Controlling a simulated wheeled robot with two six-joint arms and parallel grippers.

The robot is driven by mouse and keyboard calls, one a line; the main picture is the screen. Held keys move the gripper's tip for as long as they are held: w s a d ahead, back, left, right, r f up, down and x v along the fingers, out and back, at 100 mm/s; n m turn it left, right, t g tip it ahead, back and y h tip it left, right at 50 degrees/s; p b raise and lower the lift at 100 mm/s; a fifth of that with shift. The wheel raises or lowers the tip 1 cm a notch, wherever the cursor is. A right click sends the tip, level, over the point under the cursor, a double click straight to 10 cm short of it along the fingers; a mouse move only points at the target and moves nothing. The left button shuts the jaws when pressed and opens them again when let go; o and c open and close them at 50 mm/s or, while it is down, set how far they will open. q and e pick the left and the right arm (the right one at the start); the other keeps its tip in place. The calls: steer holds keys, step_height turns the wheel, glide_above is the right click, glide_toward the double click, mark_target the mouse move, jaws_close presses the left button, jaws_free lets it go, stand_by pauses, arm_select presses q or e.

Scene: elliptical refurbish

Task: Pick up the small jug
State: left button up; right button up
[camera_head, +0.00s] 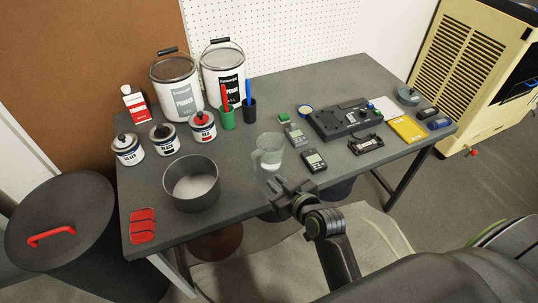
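The small jug (268,151) is a clear, see-through vessel with a handle on its left side. It stands upright near the front edge of the grey table, in the middle of the head view. My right gripper (283,186) is just in front of the jug, over the table's front edge, with its fingers pointing toward it. Its fingers look spread apart, with nothing seen between them. I cannot tell whether a finger touches the jug. My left gripper is not in view.
A grey pot (191,184) stands left of the jug. A handheld meter (314,161) lies close to its right, and another meter (296,135) behind. Green cup (227,117) and paint cans (203,126) stand farther back. A black lidded bin (62,232) is left of the table (240,205).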

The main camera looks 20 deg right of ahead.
mark_target(254, 168)
steer(key=x, duration=0.9)
steer(key=shift+w+a+f, duration=0.1)
steer(key=shift+w, duration=0.3)
steer(key=shift+p+x, duration=0.4)
steer(key=shift+x, duration=1.7)
steer(key=shift+f, duration=0.1)
jaws_close()
